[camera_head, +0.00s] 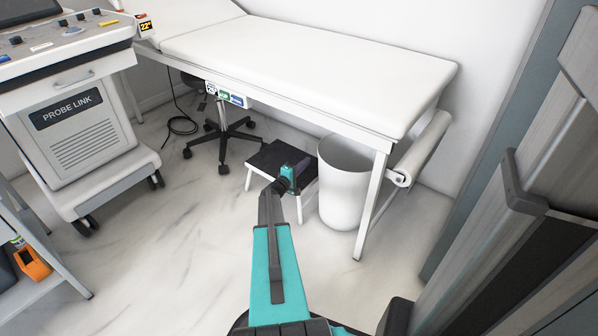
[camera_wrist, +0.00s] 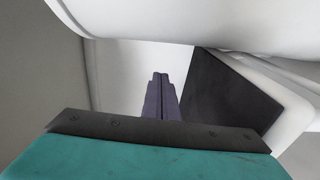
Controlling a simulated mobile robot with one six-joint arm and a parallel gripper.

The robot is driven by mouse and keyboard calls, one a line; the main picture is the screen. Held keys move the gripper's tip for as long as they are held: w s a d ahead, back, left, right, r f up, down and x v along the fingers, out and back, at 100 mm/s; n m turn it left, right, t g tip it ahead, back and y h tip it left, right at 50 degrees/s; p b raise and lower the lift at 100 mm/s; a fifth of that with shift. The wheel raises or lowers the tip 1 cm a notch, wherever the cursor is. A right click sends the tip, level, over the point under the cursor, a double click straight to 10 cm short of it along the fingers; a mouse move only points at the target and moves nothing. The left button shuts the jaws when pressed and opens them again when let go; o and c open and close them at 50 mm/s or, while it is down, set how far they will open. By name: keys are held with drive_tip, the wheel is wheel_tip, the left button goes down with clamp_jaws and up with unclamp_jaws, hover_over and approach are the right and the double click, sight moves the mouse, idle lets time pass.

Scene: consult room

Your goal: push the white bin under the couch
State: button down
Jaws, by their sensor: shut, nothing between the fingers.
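The white bin (camera_head: 343,198) is a plain open-topped cylinder standing upright on the floor at the near right end of the couch. The white padded couch (camera_head: 300,50) runs across the back, and its front rail passes close by the bin's rim. My gripper (camera_head: 306,165) is shut and empty, just left of the bin, over the black step stool. I cannot tell whether its fingertips touch the bin. In the wrist view the closed purple-grey fingers (camera_wrist: 161,92) point at a pale surface that I cannot identify for certain.
The black-topped step stool (camera_head: 262,158) with white legs stands left of the bin. The couch's front leg (camera_head: 371,205) is just right of it. A wheeled base (camera_head: 222,132) and the PROBE LINK cart (camera_head: 80,125) stand further left. Marble floor is open at the front.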

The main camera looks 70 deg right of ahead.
drive_tip(key=shift+x, duration=0.85)
drive_tip(key=shift+s+a+b, duration=0.2)
drive_tip(key=shift+s+b, duration=0.15)
drive_tip(key=shift+s, duration=0.15)
drive_tip(key=shift+s+d+b, duration=0.1)
drive_tip(key=shift+s+b, duration=0.4)
drive_tip(key=shift+s, duration=0.95)
drive_tip(key=shift+b, duration=0.3)
